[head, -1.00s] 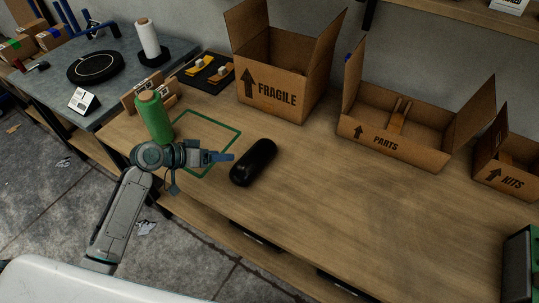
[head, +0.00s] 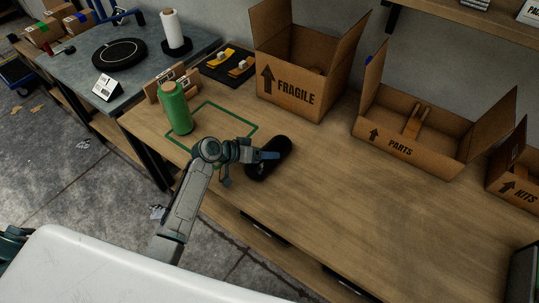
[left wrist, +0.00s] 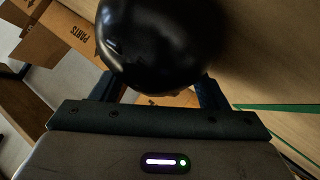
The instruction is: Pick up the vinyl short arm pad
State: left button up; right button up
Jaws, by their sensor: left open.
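The black vinyl short arm pad (head: 271,163) lies on the wooden workbench, just right of the green taped outline. My left gripper (head: 268,156) is at the pad's upper left side in the head view, overlapping it. In the left wrist view the pad (left wrist: 160,40) fills the top middle, in front of and between the fingers of my left gripper (left wrist: 165,92). The jaws are open, and I cannot tell whether they touch the pad. The fingertips are partly hidden behind the pad. My right gripper is not in view.
Cardboard boxes marked FRAGILE (head: 295,98), PARTS (head: 400,150) and KITS (head: 520,195) stand along the back. The bench front and middle right are clear.

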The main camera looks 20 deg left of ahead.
pick_arm(q)
jog(key=c, duration=0.9)
jog(key=shift+c, duration=0.4)
jog(key=shift+r, duration=0.15)
